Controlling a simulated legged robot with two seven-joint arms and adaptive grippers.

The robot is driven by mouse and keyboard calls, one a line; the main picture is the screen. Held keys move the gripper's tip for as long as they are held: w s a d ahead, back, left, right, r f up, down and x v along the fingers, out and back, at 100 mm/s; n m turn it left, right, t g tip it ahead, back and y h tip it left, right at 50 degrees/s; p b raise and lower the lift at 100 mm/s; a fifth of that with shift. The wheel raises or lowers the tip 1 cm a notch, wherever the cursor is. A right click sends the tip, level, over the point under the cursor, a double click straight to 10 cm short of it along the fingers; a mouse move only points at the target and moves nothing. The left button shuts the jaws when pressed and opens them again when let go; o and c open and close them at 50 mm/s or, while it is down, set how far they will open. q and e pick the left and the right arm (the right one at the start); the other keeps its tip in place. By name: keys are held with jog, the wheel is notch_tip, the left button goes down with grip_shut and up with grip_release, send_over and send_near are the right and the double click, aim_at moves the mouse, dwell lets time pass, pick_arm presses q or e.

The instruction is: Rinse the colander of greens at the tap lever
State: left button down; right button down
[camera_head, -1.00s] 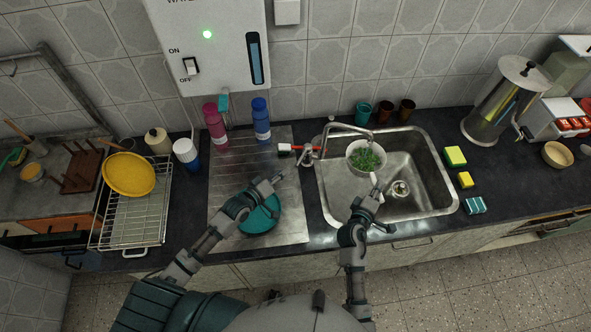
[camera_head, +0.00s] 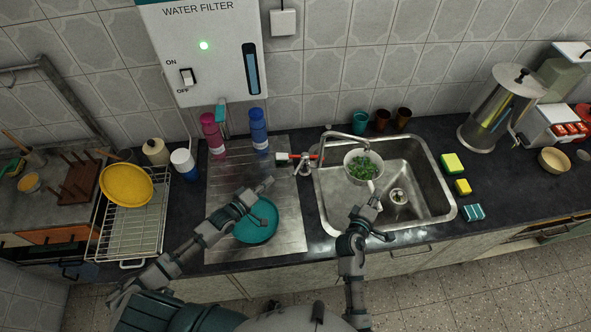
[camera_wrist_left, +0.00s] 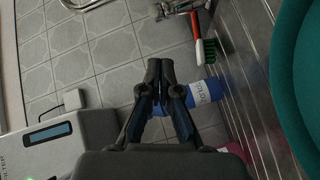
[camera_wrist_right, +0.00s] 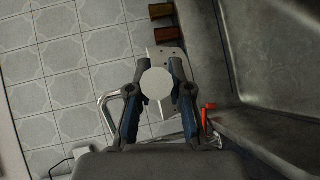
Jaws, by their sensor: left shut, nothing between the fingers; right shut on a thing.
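The white colander (camera_head: 350,176) of greens (camera_head: 362,167) is at the left part of the steel sink, below the tap spout (camera_head: 347,136). Its handle points toward me. My right gripper (camera_head: 374,199) is shut on that handle; the right wrist view shows a pale round end (camera_wrist_right: 156,83) between the fingers. The tap base (camera_head: 305,166) stands left of the sink. My left gripper (camera_head: 268,184) is shut and empty above the drainboard. No water stream is discernible.
Several cups stand behind the sink. Sponges (camera_head: 452,163) lie to its right. The sink's right part is free.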

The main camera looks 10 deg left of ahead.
aim_at(301, 165)
jog(key=shift+a+r, duration=0.1)
jog(key=shift+a, duration=0.1)
pick_arm(q)
jog(key=w+d+f+n, duration=0.1)
jog(key=w+d, duration=0.4)
jog(key=w, duration=0.2)
jog(key=shift+w+f+t, duration=0.15)
jog(key=shift+w+t, duration=0.1)
jog(key=shift+t, duration=0.05)
